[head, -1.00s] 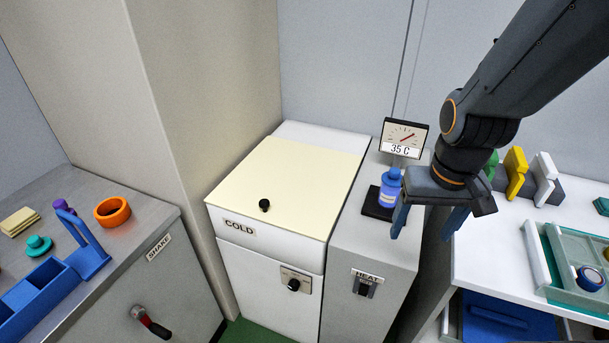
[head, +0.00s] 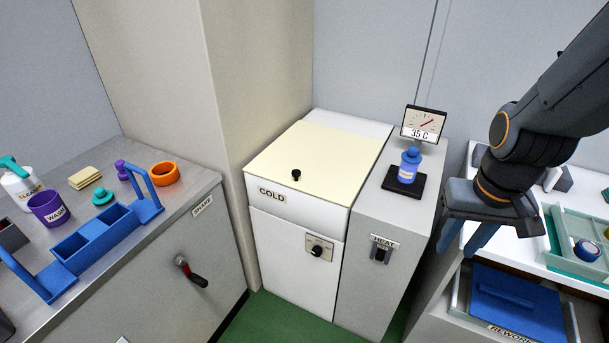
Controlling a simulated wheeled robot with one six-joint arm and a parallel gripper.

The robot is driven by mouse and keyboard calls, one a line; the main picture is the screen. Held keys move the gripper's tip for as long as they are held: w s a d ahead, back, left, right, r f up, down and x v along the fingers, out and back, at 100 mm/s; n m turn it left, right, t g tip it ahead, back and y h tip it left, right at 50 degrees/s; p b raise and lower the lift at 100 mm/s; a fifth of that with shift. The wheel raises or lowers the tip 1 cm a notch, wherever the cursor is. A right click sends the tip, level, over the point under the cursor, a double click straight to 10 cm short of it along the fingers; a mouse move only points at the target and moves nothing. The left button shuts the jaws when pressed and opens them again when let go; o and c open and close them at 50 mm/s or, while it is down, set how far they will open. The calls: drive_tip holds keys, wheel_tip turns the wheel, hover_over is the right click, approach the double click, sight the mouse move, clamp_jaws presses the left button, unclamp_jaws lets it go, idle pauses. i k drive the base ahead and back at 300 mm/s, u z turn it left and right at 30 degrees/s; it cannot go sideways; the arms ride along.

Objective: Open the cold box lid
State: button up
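The cold box (head: 285,240) is a white cabinet labelled COLD in the middle of the head view. Its pale yellow lid (head: 325,155) lies flat and closed on top. A small black knob (head: 296,175) stands near the lid's front edge, and another dark knob (head: 317,250) is on the front panel. My gripper (head: 463,245) is to the right of the cold box, past the heat unit, pointing down with its blue-grey fingers apart. Nothing shows between the fingers. It is well apart from the lid.
The heat unit (head: 372,285) stands against the cold box's right side, with a blue bottle (head: 410,163) on a black pad and a 35 C gauge (head: 422,125). A shake bench (head: 205,250) with a blue carrier (head: 95,240) is left. Green floor (head: 290,318) is free in front.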

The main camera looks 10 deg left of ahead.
sight(329, 164)
drive_tip(key=z, duration=0.75)
drive_tip(key=i, duration=0.55)
drive_tip(key=u, duration=1)
